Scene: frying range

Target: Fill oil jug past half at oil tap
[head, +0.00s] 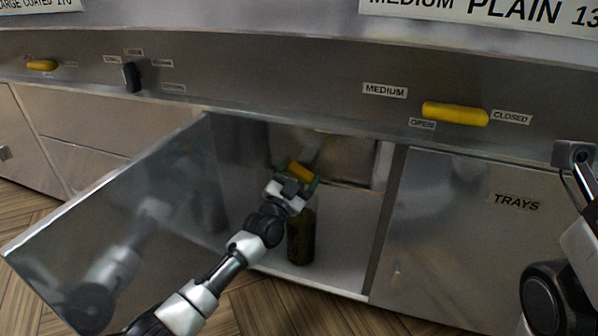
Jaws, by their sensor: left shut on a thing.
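My left gripper (297,184) reaches into the open cupboard in the middle of the head view. It is shut on a yellow handle (300,171), which seems to be the oil tap's. A dark, olive-coloured jug (300,242) stands upright on the cupboard floor just below the gripper. The gripper hides the jug's top and most of the tap, so I cannot tell the oil level or whether oil runs. Part of my right arm shows at the right edge, but I cannot see its gripper.
The shiny cupboard door (120,225) stands open on the left and mirrors my arm. A closed door marked TRAYS (450,240) is on the right. Above are a yellow lever (455,113) between OPEN and CLOSED labels and a black knob (131,77). The white cupboard floor (345,255) is clear right of the jug.

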